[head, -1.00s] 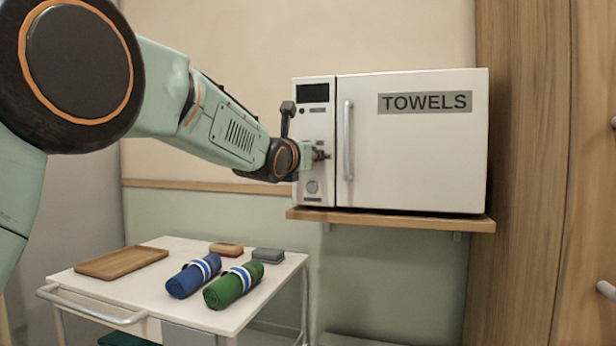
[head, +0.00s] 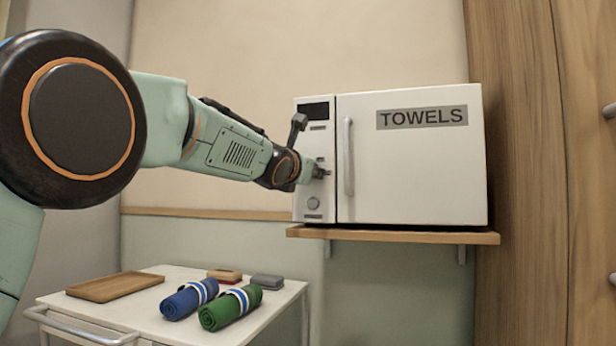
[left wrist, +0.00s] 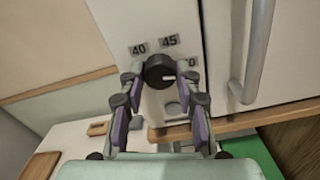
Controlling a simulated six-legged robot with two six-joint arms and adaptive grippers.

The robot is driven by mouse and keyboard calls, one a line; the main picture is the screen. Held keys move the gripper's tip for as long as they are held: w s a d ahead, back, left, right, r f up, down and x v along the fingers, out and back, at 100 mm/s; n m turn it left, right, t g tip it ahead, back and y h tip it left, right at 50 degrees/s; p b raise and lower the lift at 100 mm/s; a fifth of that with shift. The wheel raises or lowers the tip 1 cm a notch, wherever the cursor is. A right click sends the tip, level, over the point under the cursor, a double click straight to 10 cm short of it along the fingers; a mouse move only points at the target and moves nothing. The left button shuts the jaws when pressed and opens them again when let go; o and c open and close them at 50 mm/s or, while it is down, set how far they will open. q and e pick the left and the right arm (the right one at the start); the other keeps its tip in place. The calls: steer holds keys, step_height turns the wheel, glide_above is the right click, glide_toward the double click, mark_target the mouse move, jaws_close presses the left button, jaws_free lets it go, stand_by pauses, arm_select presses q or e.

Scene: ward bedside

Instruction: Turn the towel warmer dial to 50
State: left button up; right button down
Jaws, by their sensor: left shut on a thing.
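The white towel warmer (head: 410,180) stands on a wall shelf, its door shut and labelled TOWELS. My left gripper (head: 322,172) reaches its control panel and mostly hides the dial in the head view. In the left wrist view the black dial (left wrist: 158,71) sits between the fingertips of my left gripper (left wrist: 160,76), which is shut on it. Labels 40 (left wrist: 138,48) and 45 (left wrist: 168,41) show above the dial. A third label ending in 0 (left wrist: 192,62) is partly hidden at the right. The dial's white mark points right, near that label. My right gripper is out of view.
A vertical door handle (head: 348,157) stands close to the right of my gripper. The wooden shelf (head: 400,236) runs below the warmer. A white trolley (head: 110,310) below holds a wooden tray (head: 115,285), a blue towel roll (head: 188,299) and a green towel roll (head: 230,308).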

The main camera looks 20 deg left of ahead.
arm_select(q)
steer(key=shift+f, duration=0.4)
steer(key=o, duration=1.1)
steer(key=shift+r, duration=0.2)
steer(key=shift+o, duration=0.2)
steer(key=shift+r, duration=0.1)
steer(key=shift+r, duration=0.1)
